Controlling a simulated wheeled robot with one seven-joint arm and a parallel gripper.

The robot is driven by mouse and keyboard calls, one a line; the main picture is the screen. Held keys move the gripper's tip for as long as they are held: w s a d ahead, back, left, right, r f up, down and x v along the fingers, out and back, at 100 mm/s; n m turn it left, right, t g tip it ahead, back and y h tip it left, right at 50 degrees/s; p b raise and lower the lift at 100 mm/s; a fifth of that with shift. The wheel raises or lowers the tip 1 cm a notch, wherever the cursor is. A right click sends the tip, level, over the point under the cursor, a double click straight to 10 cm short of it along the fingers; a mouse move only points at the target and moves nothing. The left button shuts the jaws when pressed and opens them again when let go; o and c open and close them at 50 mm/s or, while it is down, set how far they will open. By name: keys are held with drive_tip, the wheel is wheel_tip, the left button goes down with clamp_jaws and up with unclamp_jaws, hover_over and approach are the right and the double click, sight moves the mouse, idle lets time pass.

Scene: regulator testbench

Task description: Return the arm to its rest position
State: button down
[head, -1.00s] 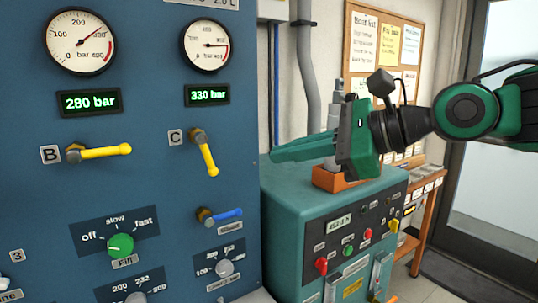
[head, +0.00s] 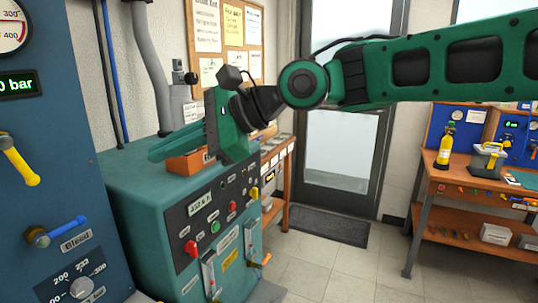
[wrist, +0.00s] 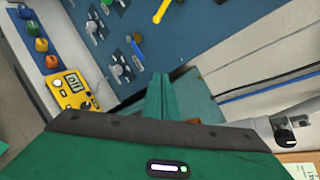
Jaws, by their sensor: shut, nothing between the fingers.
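My gripper (head: 178,141) is green and points left in the head view, above the teal cabinet and in front of the grey cylinder fitting. Its fingers lie together with nothing between them. In the wrist view the closed fingers (wrist: 160,95) point away toward the blue panel. My green arm reaches in from the right edge of the head view. I cannot tell the height of the gripper over the cabinet top exactly.
The teal cabinet (head: 128,190) with an orange block (head: 190,163) stands under the gripper. The blue gauge panel (head: 70,170) is at left. A workbench (head: 460,190) stands at right. Floor (head: 340,265) between is clear. A yellow meter (wrist: 72,90) shows in the wrist view.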

drive_tip(key=w+d+f+t+h, duration=0.2)
drive_tip(key=w+d+f, duration=0.3)
drive_tip(key=d, duration=0.4)
drive_tip(key=w+d+f+t+h, duration=0.25)
drive_tip(key=w+d+f, duration=0.2)
drive_tip(key=d, duration=0.45)
drive_tip(key=d+f+n+h, duration=0.1)
drive_tip(key=d+f+h, duration=0.25)
drive_tip(key=d, duration=0.65)
drive_tip(key=d+f+n+h, duration=0.15)
drive_tip(key=d+f, duration=0.25)
drive_tip(key=d, duration=0.6)
drive_tip(key=s+d+f+g+h, duration=0.1)
drive_tip(key=s+d+f, duration=0.1)
drive_tip(key=s+d, duration=0.35)
drive_tip(key=s+d+f+g+h, duration=0.1)
drive_tip(key=s+d+f+h, duration=0.15)
drive_tip(key=d, duration=0.55)
drive_tip(key=s+d+f+g, duration=0.1)
drive_tip(key=s+d+f, duration=0.2)
drive_tip(key=s, duration=0.6)
drive_tip(key=s+d+f+n+g, duration=0.1)
drive_tip(key=s+d+f+g, duration=0.1)
drive_tip(key=s+d, duration=0.4)
drive_tip(key=s+f, duration=0.1)
drive_tip(key=s, duration=0.2)
drive_tip(key=shift+d, duration=0.35)
drive_tip(key=shift+n, duration=0.25)
